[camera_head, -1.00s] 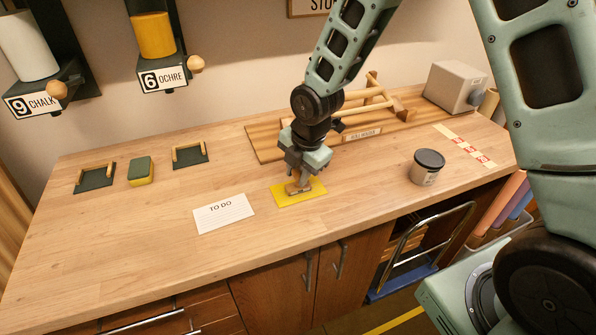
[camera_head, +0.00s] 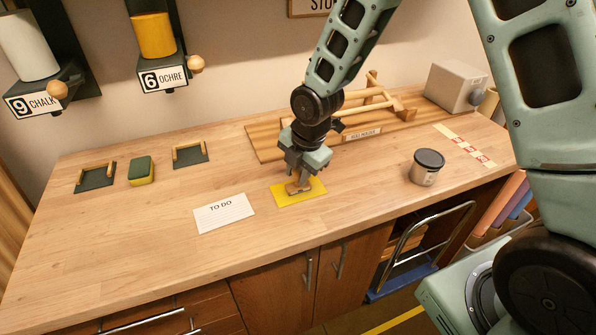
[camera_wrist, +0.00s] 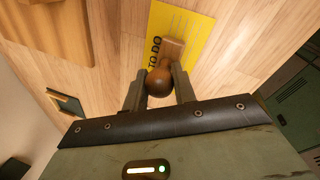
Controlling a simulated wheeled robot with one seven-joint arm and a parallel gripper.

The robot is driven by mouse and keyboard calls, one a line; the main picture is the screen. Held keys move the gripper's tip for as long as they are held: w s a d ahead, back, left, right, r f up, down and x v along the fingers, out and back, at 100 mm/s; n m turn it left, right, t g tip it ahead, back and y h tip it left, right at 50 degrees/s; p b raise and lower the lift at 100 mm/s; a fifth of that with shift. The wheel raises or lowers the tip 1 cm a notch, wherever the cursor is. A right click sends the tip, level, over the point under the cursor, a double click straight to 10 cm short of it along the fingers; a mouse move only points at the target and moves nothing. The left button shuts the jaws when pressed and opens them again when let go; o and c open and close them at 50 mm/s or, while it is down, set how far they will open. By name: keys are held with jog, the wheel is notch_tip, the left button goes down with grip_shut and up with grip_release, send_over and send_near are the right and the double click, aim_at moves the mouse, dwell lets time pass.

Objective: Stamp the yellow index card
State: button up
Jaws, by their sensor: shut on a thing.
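The yellow index card (camera_head: 312,193) lies flat on the wooden table, right of the white card. In the wrist view the yellow card (camera_wrist: 200,28) shows ruled lines and the words TO DO. My gripper (camera_head: 298,180) is over the yellow card, pointing down. In the wrist view my gripper (camera_wrist: 159,88) is shut on the round wooden knob of a stamp (camera_wrist: 160,82). The stamp's wooden block is over the card, at or very close to its surface. Its underside is hidden, so I cannot tell contact or any mark.
A white TO DO card (camera_head: 222,213) lies to the left. A lidded tin (camera_head: 427,167) stands to the right. A wooden rack (camera_head: 270,143) is behind my gripper. A green-yellow sponge (camera_head: 141,171) lies between two dark trays (camera_head: 95,179) (camera_head: 190,153). The front left tabletop is clear.

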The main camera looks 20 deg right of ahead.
jog(key=shift+s, duration=0.1)
jog(key=p+v, duration=0.2)
jog(key=w+p+v, duration=0.1)
jog(key=p+v, duration=0.3)
jog(key=v, duration=0.1)
jog(key=shift+w+a+r, duration=0.15)
jog(key=shift+w+a, duration=0.2)
dwell(0.7)
